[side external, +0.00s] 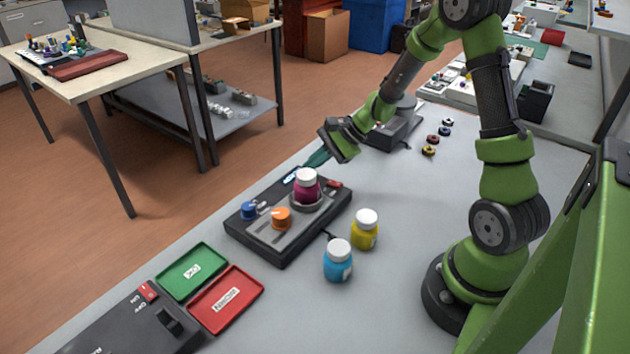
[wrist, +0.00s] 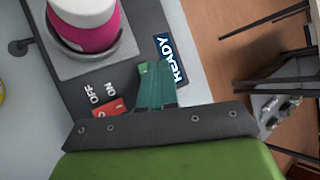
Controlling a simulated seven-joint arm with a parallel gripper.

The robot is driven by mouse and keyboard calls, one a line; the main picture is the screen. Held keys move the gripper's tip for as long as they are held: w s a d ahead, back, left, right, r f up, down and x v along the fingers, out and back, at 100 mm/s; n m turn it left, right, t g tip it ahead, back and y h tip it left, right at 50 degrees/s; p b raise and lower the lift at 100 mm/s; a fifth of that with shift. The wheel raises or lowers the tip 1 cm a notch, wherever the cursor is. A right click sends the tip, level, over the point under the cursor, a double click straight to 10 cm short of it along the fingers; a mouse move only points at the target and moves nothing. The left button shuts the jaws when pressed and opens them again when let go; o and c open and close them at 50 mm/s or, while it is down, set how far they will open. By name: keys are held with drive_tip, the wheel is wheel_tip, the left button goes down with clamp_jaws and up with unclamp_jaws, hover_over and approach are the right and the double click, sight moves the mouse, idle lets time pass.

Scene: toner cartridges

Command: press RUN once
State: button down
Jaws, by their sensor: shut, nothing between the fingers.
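The dark machine (side external: 260,238) stands on the grey table with a blue knob (side external: 249,211) and an orange knob (side external: 282,219) on its top. A magenta bottle with a white cap (side external: 306,184) sits upright in its round holder; it also shows in the wrist view (wrist: 92,35). A READY display (wrist: 170,58) and a red ON/OFF switch (wrist: 100,109) are on the top. I cannot read a RUN label in either view. My gripper (side external: 312,161) is shut and empty beyond the bottle, with its teal fingers (wrist: 150,78) between the READY display and the switch.
A yellow bottle (side external: 364,232) and a blue bottle (side external: 338,262) stand right of the machine. A green tray (side external: 178,260) and a red tray (side external: 240,304) lie at the front left, near another dark box (side external: 118,325). The table right of the bottles is clear.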

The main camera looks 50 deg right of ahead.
drive_tip(key=shift+f, duration=0.15)
drive_tip(key=shift+f, duration=0.3)
drive_tip(key=shift+f, duration=0.4)
idle(0.6)
idle(0.3)
drive_tip(key=shift+r, duration=0.85)
drive_tip(key=shift+r, duration=2.5)
